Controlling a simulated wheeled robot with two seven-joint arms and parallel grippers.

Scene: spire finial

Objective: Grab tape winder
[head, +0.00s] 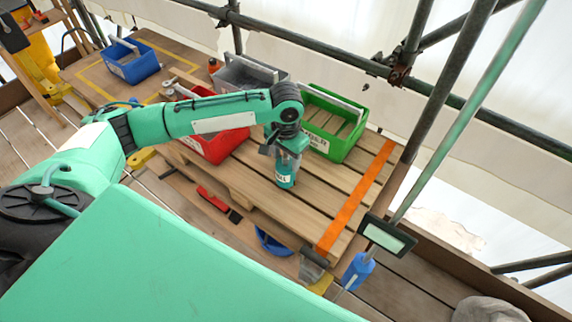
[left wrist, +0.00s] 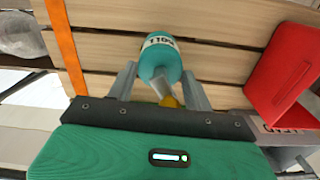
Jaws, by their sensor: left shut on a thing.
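A teal cylinder (head: 286,172) with a white printed label stands on the wooden pallet top in the head view. It may be the tape winder, but I cannot tell for sure. It also shows in the left wrist view (left wrist: 160,57), with a pale piece and a yellow piece at its near end. My left gripper (head: 288,150) reaches down to its upper end and is shut on it. In the left wrist view the two grey fingers (left wrist: 160,85) lie on either side of it. My right gripper is out of view.
A red bin (head: 213,143), a green bin (head: 345,122), a grey bin (head: 240,72) and a blue bin (head: 133,65) stand on the boards. An orange strip (head: 357,198) runs along the right edge. Scaffold poles (head: 445,85) rise at the right. Bare boards lie right of the cylinder.

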